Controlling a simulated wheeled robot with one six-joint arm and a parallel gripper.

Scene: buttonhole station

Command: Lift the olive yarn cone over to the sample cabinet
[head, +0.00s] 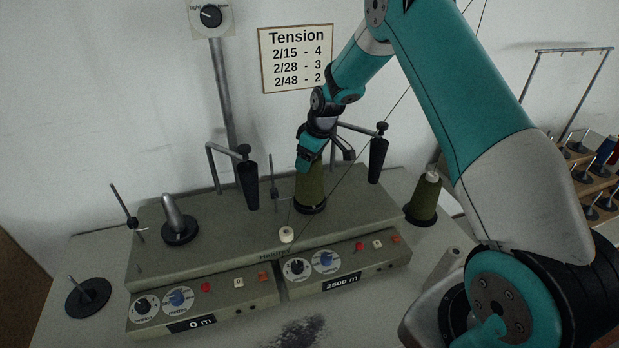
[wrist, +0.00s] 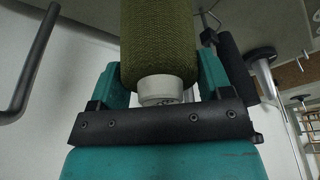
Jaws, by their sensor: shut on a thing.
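My gripper (head: 310,163) is shut on an olive yarn cone (head: 310,188) at the right-hand position of the winder (head: 235,240). The cone is upright, its base at a black disc; I cannot tell whether it touches it. In the wrist view the cone (wrist: 160,45) and its white tip are between the two teal fingers. A second olive cone (head: 424,200) with a white tip stands apart on the table, right of the winder. Nothing in view is clearly recognisable as the sample cabinet.
Black tensioner arms (head: 248,185) flank the cone, the right one (head: 378,160) close to my gripper. A bare metal cone holder (head: 178,222) stands on the winder's left. A wooden rack (head: 582,170) with pegs and spools is at the far right. A thread runs diagonally past my gripper.

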